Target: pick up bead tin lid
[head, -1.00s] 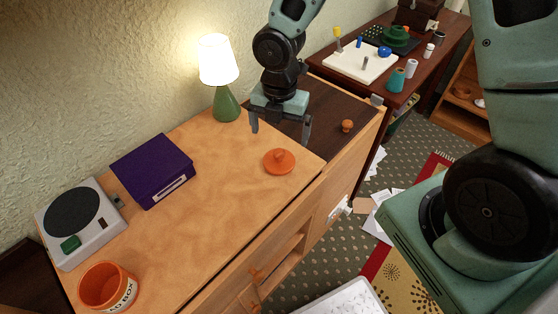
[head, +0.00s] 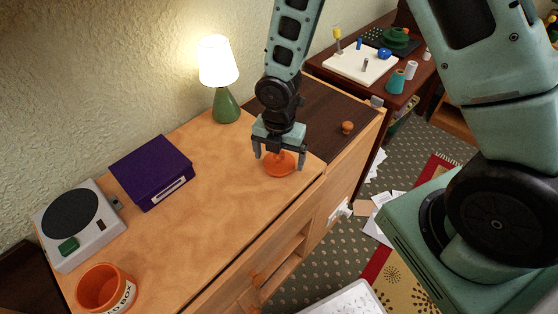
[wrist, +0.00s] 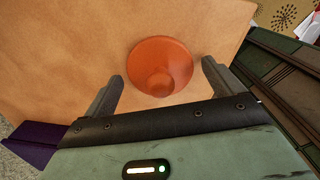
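The bead tin lid (head: 279,166) is a round orange disc with a knob on top, lying on the light wooden cabinet top (head: 215,190). In the wrist view the lid (wrist: 160,64) lies just ahead of the fingertips, its knob nearest the gripper. My gripper (head: 279,163) is open above the lid in the head view, its two fingers apart. An orange tin (head: 106,288) with a lettered label stands at the front left of the cabinet top.
A lit lamp (head: 225,85) stands behind the lid, near the wall. A purple box (head: 150,170) and a grey device (head: 75,222) sit to the left. A dark panel with an orange knob (head: 347,128) lies to the right. The wood around the lid is clear.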

